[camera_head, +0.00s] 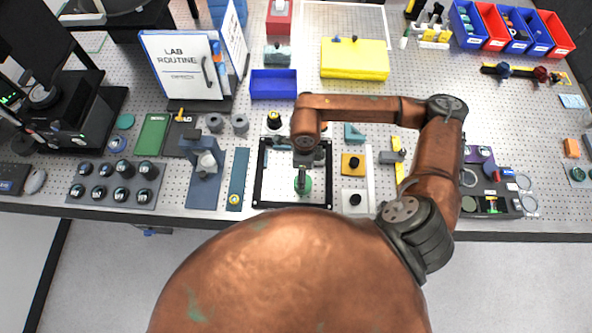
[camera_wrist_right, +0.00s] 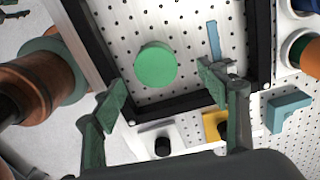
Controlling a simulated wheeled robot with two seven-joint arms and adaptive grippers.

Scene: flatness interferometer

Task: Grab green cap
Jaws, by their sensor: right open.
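The green cap (camera_head: 303,184) is a round flat disc lying inside a black square frame (camera_head: 258,183) on the perforated bench top, partly hidden by my right gripper in the head view. In the right wrist view the green cap (camera_wrist_right: 155,65) shows whole, lying apart from the frame's dark bars (camera_wrist_right: 185,103). My right gripper (camera_head: 304,170) is above the frame and over the cap. In the right wrist view its fingers (camera_wrist_right: 163,90) are spread wide and empty, with the cap just beyond the tips, between their lines. My left gripper is not in view.
A small blue bar (camera_wrist_right: 213,40) lies inside the frame beside the cap. A blue strip (camera_head: 237,180) lies left of the frame. Yellow (camera_head: 353,163) and white (camera_head: 354,200) blocks with black knobs stand to its right. The bench's front edge is close.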

